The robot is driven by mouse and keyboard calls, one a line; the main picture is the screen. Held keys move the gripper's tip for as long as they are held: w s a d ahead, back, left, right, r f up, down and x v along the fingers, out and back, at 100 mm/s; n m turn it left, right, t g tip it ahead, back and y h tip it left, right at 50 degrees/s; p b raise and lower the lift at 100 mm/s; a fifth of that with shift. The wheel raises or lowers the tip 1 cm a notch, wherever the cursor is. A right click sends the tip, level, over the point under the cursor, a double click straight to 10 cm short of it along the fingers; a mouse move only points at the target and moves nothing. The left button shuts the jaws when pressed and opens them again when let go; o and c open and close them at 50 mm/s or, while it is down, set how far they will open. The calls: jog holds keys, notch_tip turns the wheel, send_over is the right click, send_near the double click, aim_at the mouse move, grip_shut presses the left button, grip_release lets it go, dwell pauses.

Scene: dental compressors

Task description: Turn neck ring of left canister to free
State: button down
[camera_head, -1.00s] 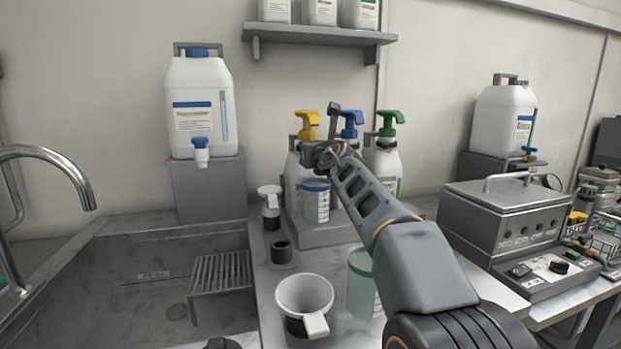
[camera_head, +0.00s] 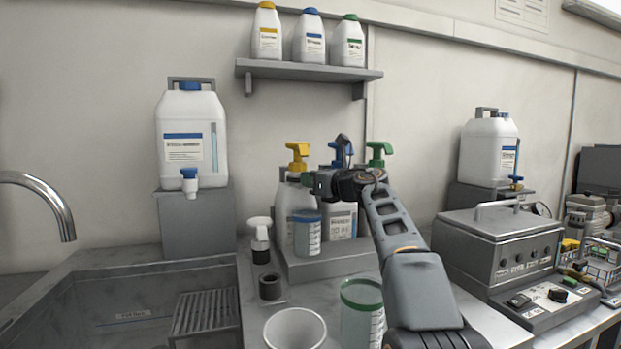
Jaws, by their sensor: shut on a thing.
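Three white pump canisters stand side by side on a grey step at the back of the counter. The left canister (camera_head: 284,202) has a yellow pump head (camera_head: 297,155), the middle one (camera_head: 343,222) a blue head (camera_head: 337,152), the right one a green head (camera_head: 378,152). My gripper (camera_head: 310,181) reaches in from the right at the height of the left canister's neck. It is shut, apparently on the neck ring there. The ring and fingertips are mostly hidden by my gripper, so the ring's setting cannot be read. My arm covers much of the right canister.
A blue-rimmed beaker (camera_head: 307,236) stands close in front of the left canister. A green-rimmed beaker (camera_head: 361,312) and white cup (camera_head: 294,329) are nearer. A sink (camera_head: 130,308) lies left, a grey metal unit (camera_head: 497,240) right, and a bottle shelf (camera_head: 310,71) above.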

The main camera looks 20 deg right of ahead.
jog(key=shift+f, duration=0.3)
jog(key=c, duration=1.4)
grip_release()
jog(key=shift+c, duration=0.2)
jog(key=o, duration=0.4)
jog(key=shift+r, duration=0.2)
jog(key=shift+c, duration=0.2)
jog(key=v, duration=1.3)
jog(key=shift+s+d, duration=0.2)
jog(key=shift+s, duration=0.15)
